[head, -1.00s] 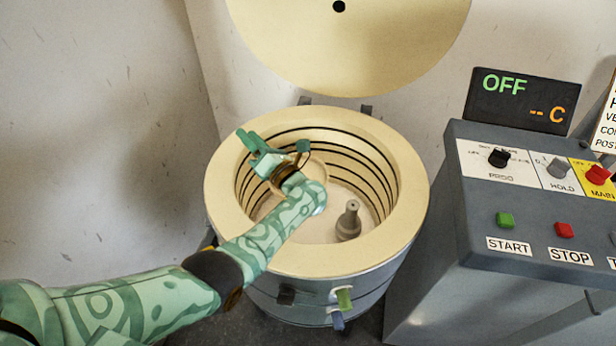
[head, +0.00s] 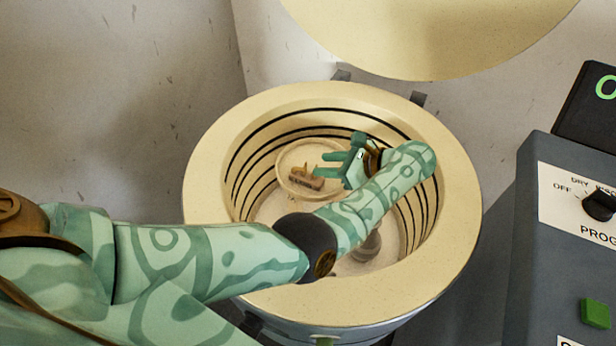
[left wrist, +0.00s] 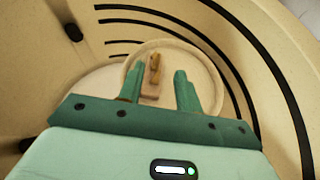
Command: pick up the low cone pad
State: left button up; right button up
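The cone pad (head: 304,180), a small brown block with short pieces standing on it, sits on a round pale shelf (head: 284,158) inside the open kiln. Whether it is the low one I cannot tell. My left gripper (head: 319,164) is inside the kiln, right of the pad, fingers pointing left towards it. The fingers are apart with nothing between them. In the left wrist view the pad (left wrist: 151,90) shows between and beyond the two open fingers (left wrist: 158,72). My right gripper is not in view.
The kiln's wide pale rim (head: 212,190) and dark-grooved wall surround my left forearm, which crosses the near rim. A grey post (head: 366,246) stands on the kiln floor, partly hidden by my arm. The raised lid (head: 430,40) is behind; a control box (head: 560,230) stands right.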

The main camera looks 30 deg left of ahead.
aim_at(308, 167)
pick_arm(q)
jog(key=x, duration=0.2)
jog(key=shift+a+f, duration=0.15)
jog(key=shift+a, duration=0.2)
jog(key=x, duration=0.5)
jog(key=shift+s+a+f, duration=0.15)
jog(key=shift+s+f, duration=0.05)
jog(key=shift+f, duration=0.25)
grip_shut()
